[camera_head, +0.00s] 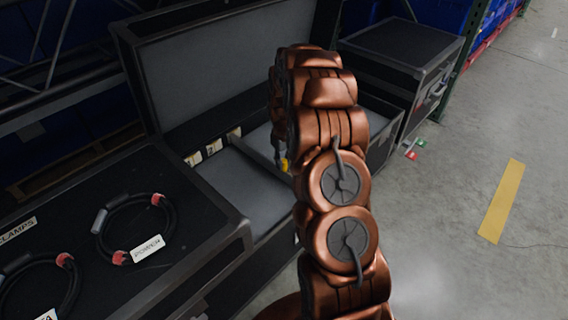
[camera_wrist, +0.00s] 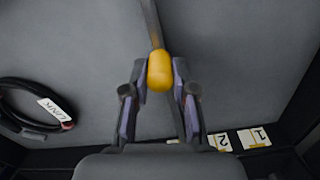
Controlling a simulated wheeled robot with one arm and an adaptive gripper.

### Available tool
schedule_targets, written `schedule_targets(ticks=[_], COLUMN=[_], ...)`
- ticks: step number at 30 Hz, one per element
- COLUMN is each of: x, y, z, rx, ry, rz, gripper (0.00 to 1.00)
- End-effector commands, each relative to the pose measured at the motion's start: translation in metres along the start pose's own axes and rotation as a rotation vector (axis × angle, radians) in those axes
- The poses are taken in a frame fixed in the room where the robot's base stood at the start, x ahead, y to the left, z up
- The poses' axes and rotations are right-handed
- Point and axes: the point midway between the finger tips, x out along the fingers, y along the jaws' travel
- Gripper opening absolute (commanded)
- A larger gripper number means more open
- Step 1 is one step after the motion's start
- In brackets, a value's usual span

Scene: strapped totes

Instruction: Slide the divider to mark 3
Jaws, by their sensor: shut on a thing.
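The divider (camera_head: 256,153) is a thin grey panel standing across the open black case, with its back end close to the third tag (camera_head: 235,132) on the back edge. In the wrist view the divider (camera_wrist: 151,22) runs up from a yellow knob (camera_wrist: 160,72). My gripper (camera_wrist: 160,85) is closed around this knob, with one finger on each side. In the head view the knob (camera_head: 284,165) is partly behind my arm.
The case's grey floor (camera_head: 240,190) is clear left of the divider. A coiled black cable (camera_wrist: 25,105) lies on the other side. The raised lid (camera_head: 225,60) stands behind. A closed case (camera_head: 80,225) with cables is at left, another black case (camera_head: 400,50) at right.

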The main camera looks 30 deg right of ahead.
Motion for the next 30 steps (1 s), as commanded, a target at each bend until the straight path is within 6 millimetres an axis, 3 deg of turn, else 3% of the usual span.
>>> schedule_targets(ticks=[6,18,19,25,30], x=[-0.001,-0.001,-0.001,-0.001,-0.001], y=[0.013,0.019,0.019,0.018,0.017], z=[-0.006,-0.007,-0.007,-0.006,-0.006], rx=[-0.005,-0.001,-0.001,-0.002,-0.003], ry=[0.005,0.010,0.010,0.008,0.006], rz=[0.000,0.005,0.005,0.003,0.002], gripper=[0.00,0.00,0.29,0.50,0.52])
